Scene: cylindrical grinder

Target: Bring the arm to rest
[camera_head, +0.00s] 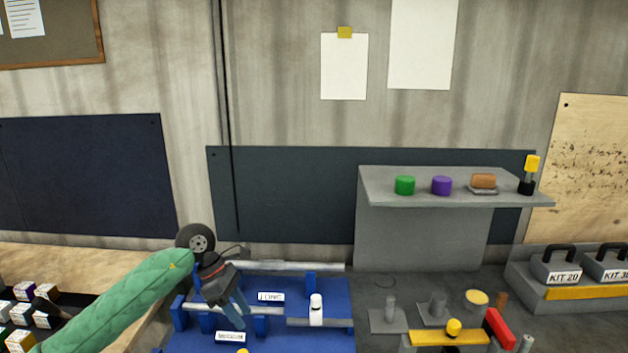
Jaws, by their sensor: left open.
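My left arm, in a green quilted sleeve (125,305), comes in from the lower left. My left gripper (236,310) is open and points down and to the right over the blue fixture (270,335). Its fingers are in front of a grey bar on the fixture; I cannot tell whether they touch it. Nothing shows between the fingers. My right gripper is not in view.
A grey shelf (380,178) at the right bears a green cylinder (405,185), a purple cylinder (441,186) and a brown block (484,181). Small stands and a red block (499,328) crowd the lower right. Small boxes (24,291) sit at the far left.

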